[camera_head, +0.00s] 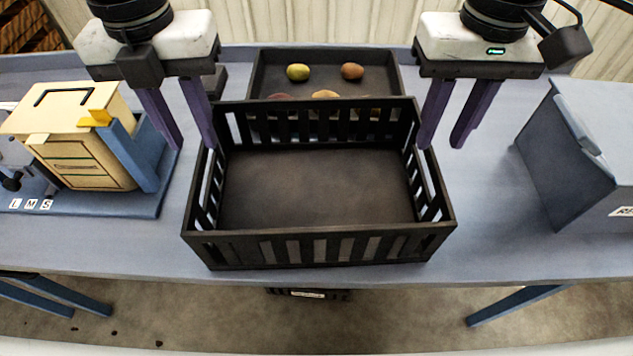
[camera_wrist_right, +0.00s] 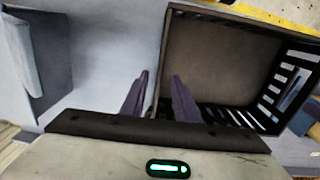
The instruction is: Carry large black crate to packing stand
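The large black crate (camera_head: 318,248) stands empty and upright on the blue-grey table, with slatted walls. Its inside also shows in the right wrist view (camera_wrist_right: 215,60). My left gripper (camera_head: 195,146) is open at the crate's left wall, near the back corner, one finger on each side of the rim line. My right gripper (camera_head: 440,146) is open at the right wall in the same way. In the right wrist view, its spread fingers (camera_wrist_right: 158,95) have the crate's edge between them, with gaps visible. I cannot make out a packing stand.
Behind the crate is a shallow dark tray (camera_head: 262,75) with several potatoes. A beige box (camera_head: 75,140) on a blue base is at the left. A blue-grey bin (camera_head: 575,170) is at the right. A dark labelled object (camera_head: 308,294) shows below the table's front edge.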

